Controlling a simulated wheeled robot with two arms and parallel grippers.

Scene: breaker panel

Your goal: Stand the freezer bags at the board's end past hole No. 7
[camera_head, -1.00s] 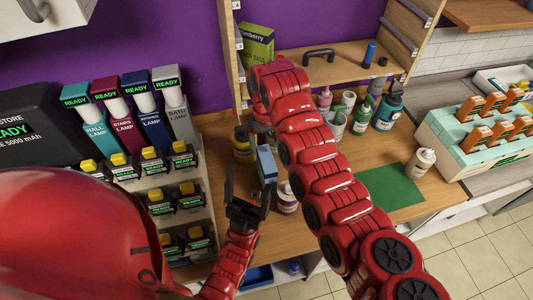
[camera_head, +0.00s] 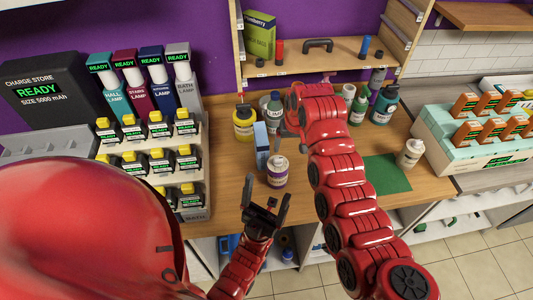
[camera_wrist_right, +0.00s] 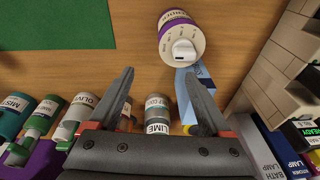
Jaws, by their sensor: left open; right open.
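The board's hole numbers are too small to read. My right gripper (camera_wrist_right: 157,76) is open and empty over the counter. In the head view it is partly hidden by its own arm, below the board and near the bottles. My left gripper (camera_head: 266,192) is open and empty near the counter's front edge, below the purple-banded jar. Both grippers are apart from the box.
The board also bears a red cylinder (camera_head: 279,46), a black handle (camera_head: 318,45) and a blue cylinder (camera_head: 366,43). Below stand the jar (camera_head: 277,173), a blue upright piece (camera_head: 262,145) and several bottles. A green mat (camera_head: 388,174) lies clear at right.

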